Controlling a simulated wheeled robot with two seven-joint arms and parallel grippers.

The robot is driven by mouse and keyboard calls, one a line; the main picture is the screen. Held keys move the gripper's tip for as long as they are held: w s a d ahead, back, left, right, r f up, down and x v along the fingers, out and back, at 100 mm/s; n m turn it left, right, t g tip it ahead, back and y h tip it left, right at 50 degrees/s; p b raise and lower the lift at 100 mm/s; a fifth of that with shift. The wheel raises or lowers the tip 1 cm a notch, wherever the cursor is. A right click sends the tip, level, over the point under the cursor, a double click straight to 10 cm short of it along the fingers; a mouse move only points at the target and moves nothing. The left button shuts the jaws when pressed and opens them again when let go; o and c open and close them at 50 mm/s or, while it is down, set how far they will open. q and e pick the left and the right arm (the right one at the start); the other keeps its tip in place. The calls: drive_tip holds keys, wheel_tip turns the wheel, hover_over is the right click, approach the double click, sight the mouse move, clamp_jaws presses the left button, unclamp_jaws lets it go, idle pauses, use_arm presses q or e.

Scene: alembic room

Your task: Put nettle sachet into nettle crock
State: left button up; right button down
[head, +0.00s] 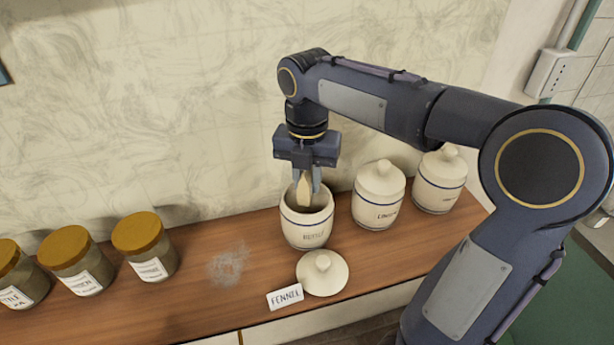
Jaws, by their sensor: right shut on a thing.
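An open cream crock (306,229) with a blue band stands on the wooden counter, and its label is too blurred to read surely. My right gripper (307,183) points straight down over its mouth. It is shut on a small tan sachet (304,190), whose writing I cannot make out. The sachet hangs upright at the crock's opening, its lower end at or just inside the rim. My left gripper is out of view.
A loose cream lid (323,274) lies in front of the crock, beside a "FENNEL" card (285,296). Two lidded crocks (378,195) (439,182) stand to the right. Several wooden-lidded jars (145,247) stand at left. A greyish powdery patch (228,265) marks the counter between.

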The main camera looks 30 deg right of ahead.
drive_tip(key=c, duration=1.2)
unclamp_jaws()
drive_tip(key=shift+o, duration=0.2)
drive_tip(key=shift+r+p, duration=1.2)
drive_tip(key=shift+r, duration=0.05)
drive_tip(key=shift+r+p, duration=0.95)
drive_tip(key=shift+r, duration=1.3)
